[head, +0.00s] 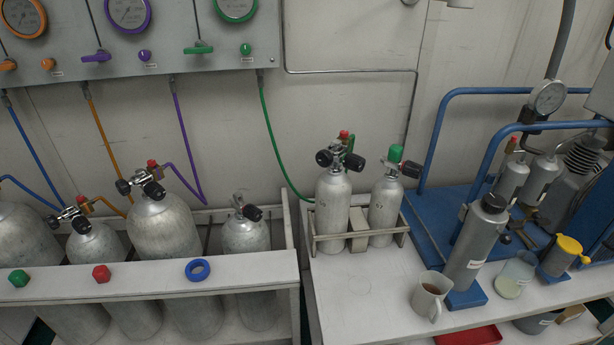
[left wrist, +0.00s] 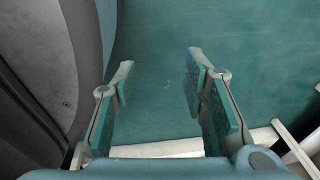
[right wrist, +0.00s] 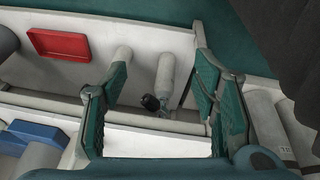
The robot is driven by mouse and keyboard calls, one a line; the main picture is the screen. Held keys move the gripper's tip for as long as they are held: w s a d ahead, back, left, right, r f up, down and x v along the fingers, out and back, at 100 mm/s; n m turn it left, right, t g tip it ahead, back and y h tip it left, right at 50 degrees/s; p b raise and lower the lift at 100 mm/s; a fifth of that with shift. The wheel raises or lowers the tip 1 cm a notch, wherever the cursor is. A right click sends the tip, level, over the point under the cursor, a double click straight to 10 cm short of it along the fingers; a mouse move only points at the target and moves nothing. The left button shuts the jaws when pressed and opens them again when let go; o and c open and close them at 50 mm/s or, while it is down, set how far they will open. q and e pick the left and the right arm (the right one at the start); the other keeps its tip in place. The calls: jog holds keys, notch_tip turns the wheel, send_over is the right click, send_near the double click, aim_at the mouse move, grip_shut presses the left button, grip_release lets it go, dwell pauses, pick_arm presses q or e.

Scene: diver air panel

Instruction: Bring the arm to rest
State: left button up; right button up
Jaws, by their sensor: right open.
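My left gripper (left wrist: 158,85) shows in the left wrist view with its two teal-padded fingers apart and nothing between them. It hangs over a plain teal floor (left wrist: 150,40). My right gripper (right wrist: 160,85) shows in the right wrist view with its fingers wide apart and nothing held. Beyond its fingers are a white bench (right wrist: 160,140) and a grey cylinder with a black knob (right wrist: 165,75). Neither gripper shows in the head view.
The head view shows a gauge panel (head: 170,45), a rack (head: 150,276) of grey cylinders, two cylinders in a small holder (head: 358,238), a mug (head: 429,295), a grey bottle (head: 476,243) and a blue compressor frame (head: 430,215). A red tray (right wrist: 70,45) lies low. The bench left of the mug is clear.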

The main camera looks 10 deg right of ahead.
notch_tip(320, 180, down, 17)
jog(key=s+d, duration=0.3)
jog(key=s+d+f+g, duration=0.2)
jog(key=s+f, duration=0.9)
pick_arm(q)
jog(key=s+d+r+p, duration=0.2)
jog(key=d+r+p, duration=0.1)
jog(key=r+p, duration=1.5)
jog(key=shift+s+n+p, duration=0.2)
jog(key=shift+n+p, duration=0.1)
jog(key=shift+p, duration=0.15)
pick_arm(e)
notch_tip(320, 180, up, 19)
jog(key=s+a, duration=0.2)
jog(key=a, duration=0.1)
jog(key=shift+s, duration=0.2)
pick_arm(q)
jog(key=shift+w+a+r, duration=0.1)
jog(key=shift+a, duration=0.1)
